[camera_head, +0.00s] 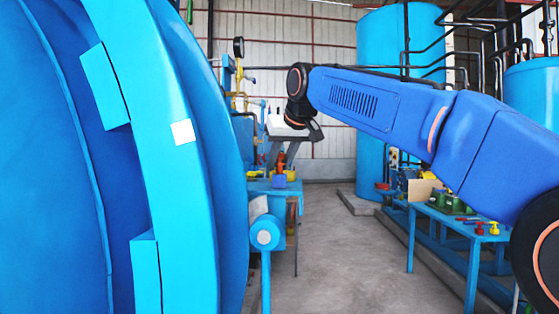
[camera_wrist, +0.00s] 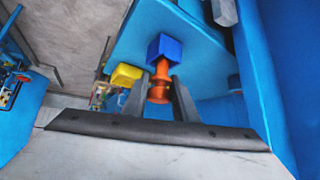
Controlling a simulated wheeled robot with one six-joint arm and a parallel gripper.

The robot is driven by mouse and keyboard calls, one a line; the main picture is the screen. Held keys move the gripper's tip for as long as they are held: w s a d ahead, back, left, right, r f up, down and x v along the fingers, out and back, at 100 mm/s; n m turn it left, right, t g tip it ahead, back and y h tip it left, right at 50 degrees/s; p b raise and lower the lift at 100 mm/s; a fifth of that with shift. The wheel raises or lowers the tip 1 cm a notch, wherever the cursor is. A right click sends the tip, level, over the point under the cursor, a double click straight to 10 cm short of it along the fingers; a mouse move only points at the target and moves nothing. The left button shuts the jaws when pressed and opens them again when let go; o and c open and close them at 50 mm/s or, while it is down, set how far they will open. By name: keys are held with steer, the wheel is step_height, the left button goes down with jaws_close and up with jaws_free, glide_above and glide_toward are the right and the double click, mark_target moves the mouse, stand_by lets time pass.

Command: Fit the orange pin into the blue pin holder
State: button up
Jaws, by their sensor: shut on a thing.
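The orange pin (camera_wrist: 160,85) is between the two fingers of my gripper (camera_wrist: 161,90), which is shut on it. In the head view the pin (camera_head: 281,160) shows at the end of my gripper (camera_head: 280,158), just above the blue pin holder (camera_head: 280,181). In the wrist view the blue pin holder (camera_wrist: 163,47) is a small box on a blue table, right at the far end of the pin. The pin's far end meets or overlaps the holder in the picture. I cannot tell whether it is inside.
A yellow object (camera_wrist: 126,75) lies left of the holder on the small blue table (camera_head: 258,186). The large blue autoclave door (camera_head: 200,190) fills the left side. A second blue table (camera_head: 450,222) with several tools stands right. The floor (camera_head: 335,240) between is clear.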

steer(key=shift+f, duration=0.35)
steer(key=o, duration=1.2)
steer(key=v, duration=1.7)
steer(key=shift+r, duration=0.15)
steer(key=shift+s+d, duration=0.1)
steer(key=shift+s, duration=0.05)
